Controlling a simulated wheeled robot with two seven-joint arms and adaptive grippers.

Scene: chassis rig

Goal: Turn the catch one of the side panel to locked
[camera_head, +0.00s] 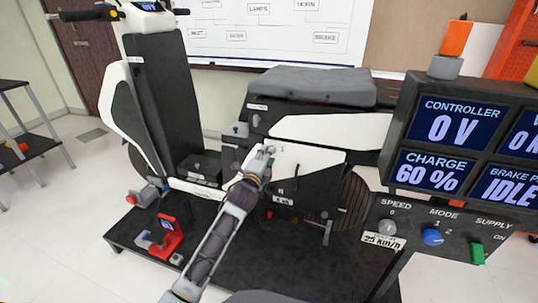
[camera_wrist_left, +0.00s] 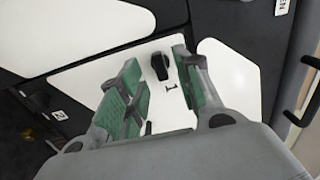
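The white side panel (camera_head: 318,158) is on the scooter's flank below the seat. It also shows in the left wrist view (camera_wrist_left: 75,88). In that view a black catch (camera_wrist_left: 160,66) stands on the panel, with a small dark mark just below it. My left gripper (camera_head: 265,158) is in front of the panel's left part. In the left wrist view the gripper (camera_wrist_left: 157,60) is open, its green-padded fingers on either side of the catch with gaps between. I cannot tell whether the fingertips touch the panel. My right gripper is not in view.
The scooter stands on a dark platform (camera_head: 125,237). A red stand (camera_head: 170,238) is at its front left. A display console (camera_head: 455,150) with knobs fills the right side. The seat (camera_head: 315,85) is above the panel. A dark shelf (camera_head: 30,147) stands far left.

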